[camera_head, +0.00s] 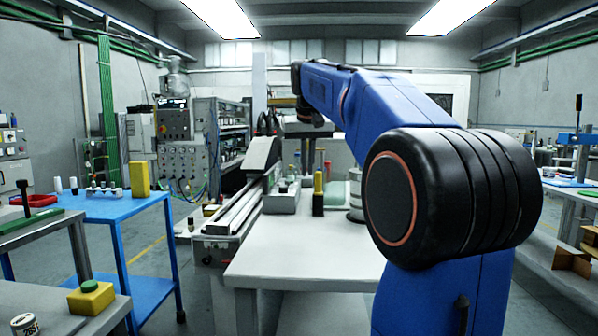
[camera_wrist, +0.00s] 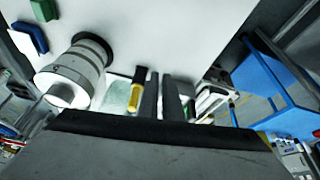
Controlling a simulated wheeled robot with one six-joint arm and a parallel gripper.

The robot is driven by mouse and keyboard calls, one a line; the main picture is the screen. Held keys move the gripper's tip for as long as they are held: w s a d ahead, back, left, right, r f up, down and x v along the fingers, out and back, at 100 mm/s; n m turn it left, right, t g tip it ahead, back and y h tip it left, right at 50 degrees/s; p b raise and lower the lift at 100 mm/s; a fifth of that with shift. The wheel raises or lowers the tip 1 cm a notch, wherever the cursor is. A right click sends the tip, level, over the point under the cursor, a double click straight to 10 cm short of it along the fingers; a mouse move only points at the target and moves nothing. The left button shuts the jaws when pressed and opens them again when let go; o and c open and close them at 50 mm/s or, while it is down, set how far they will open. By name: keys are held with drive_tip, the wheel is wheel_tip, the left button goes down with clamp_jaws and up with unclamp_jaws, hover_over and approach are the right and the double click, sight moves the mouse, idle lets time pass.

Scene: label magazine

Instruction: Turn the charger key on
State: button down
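I cannot pick out a charger or its key for certain in either view. My gripper (camera_wrist: 161,77) shows in the wrist view as two dark parallel fingers with a narrow gap between them. Nothing is visible between the fingers, and they point over a light work surface (camera_wrist: 170,30). In the head view my blue arm reaches forward over the grey table (camera_head: 320,245), and its gripper end cannot be made out. A control cabinet (camera_head: 183,150) with knobs, sockets and a red button stands at the left back; no key is distinguishable on it.
A blue table (camera_head: 115,207) with a yellow block (camera_head: 139,180) stands left. A yellow box with a green button (camera_head: 91,297) is at lower left. A rail machine (camera_head: 238,205) runs beside the grey table. A white-grey cylinder (camera_wrist: 75,70) stands near my gripper.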

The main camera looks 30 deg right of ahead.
drive_tip(key=w+d+n+h, duration=0.2)
drive_tip(key=w+d, duration=0.1)
drive_tip(key=w, duration=0.9)
drive_tip(key=n+h, duration=0.2)
approach(288, 183)
drive_tip(key=shift+w+d+f, duration=0.4)
drive_tip(key=shift+w+f, duration=0.3)
drive_tip(key=shift+f, duration=0.2)
drive_tip(key=shift+w+d+f, duration=0.45)
drive_tip(key=shift+w+f, duration=0.25)
drive_tip(key=shift+f, duration=0.25)
drive_tip(key=shift+w+d+f, duration=0.4)
drive_tip(key=shift+w+f, duration=0.25)
drive_tip(key=shift+f, duration=0.25)
drive_tip(key=shift+w+d, duration=0.1)
drive_tip(key=shift+w+d+m, duration=0.1)
drive_tip(key=shift+d+m, duration=0.1)
drive_tip(key=shift+m, duration=0.4)
drive_tip(key=m+g, duration=0.2)
drive_tip(key=m, duration=0.1)
drive_tip(key=shift+w+d+h, duration=0.2)
drive_tip(key=shift+w+h, duration=0.1)
drive_tip(key=shift+h, duration=0.1)
drive_tip(key=shift+d, duration=0.1)
drive_tip(key=shift+w+d, duration=0.2)
